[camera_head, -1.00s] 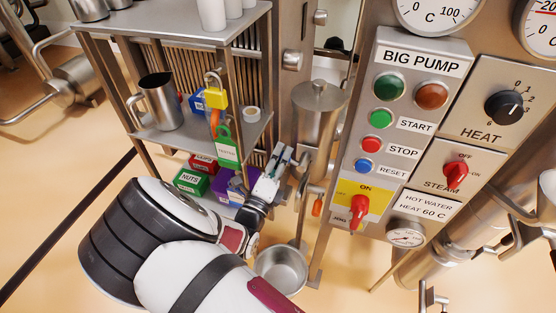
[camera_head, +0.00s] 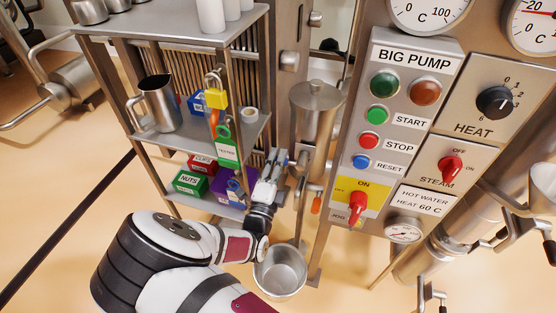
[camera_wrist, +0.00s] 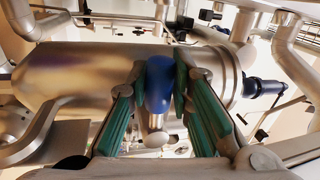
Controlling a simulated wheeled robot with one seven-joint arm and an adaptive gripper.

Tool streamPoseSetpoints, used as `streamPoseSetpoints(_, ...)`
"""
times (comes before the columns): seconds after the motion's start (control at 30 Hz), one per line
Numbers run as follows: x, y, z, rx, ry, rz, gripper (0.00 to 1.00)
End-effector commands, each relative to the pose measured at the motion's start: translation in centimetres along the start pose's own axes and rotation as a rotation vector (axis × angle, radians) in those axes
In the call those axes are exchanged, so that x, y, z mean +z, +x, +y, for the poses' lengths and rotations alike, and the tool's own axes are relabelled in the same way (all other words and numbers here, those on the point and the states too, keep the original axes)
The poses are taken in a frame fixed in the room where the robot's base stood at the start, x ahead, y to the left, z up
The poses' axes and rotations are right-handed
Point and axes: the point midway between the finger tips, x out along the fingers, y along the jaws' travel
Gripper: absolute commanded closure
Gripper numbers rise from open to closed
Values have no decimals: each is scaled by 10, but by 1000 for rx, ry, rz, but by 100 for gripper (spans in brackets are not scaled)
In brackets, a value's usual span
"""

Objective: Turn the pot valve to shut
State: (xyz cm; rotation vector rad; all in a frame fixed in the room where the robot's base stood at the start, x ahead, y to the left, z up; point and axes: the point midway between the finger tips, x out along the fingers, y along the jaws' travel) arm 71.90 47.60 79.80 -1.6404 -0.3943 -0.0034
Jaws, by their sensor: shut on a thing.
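The steel pot (camera_head: 314,112) with a lid hangs on the frame left of the control panel. In the wrist view its steel body (camera_wrist: 90,75) lies across the picture behind my fingers. A blue valve handle (camera_wrist: 158,82) with a steel stem stands between my two green-padded fingers. My gripper (camera_wrist: 162,80) is shut on this blue handle. In the head view my gripper (camera_head: 278,162) is beside the lower left of the pot, and the handle is mostly hidden by the fingers. The valve body and its exact setting cannot be made out.
An orange handle (camera_head: 316,205) sits on the pipe below. A steel bucket (camera_head: 280,271) is on the floor under it. A shelf (camera_head: 150,140) with a jug, padlock and boxes stands close at the left. The control panel (camera_head: 395,150) stands close at the right.

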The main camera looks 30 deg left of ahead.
Motion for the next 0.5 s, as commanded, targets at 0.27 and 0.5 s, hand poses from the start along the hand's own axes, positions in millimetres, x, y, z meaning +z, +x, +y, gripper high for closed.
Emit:
streamPoseSetpoints(0.27,0,-6,12,26,-14,-9,100)
streamPoseSetpoints(0.5,0,-5,10,23,-10,-7,60)
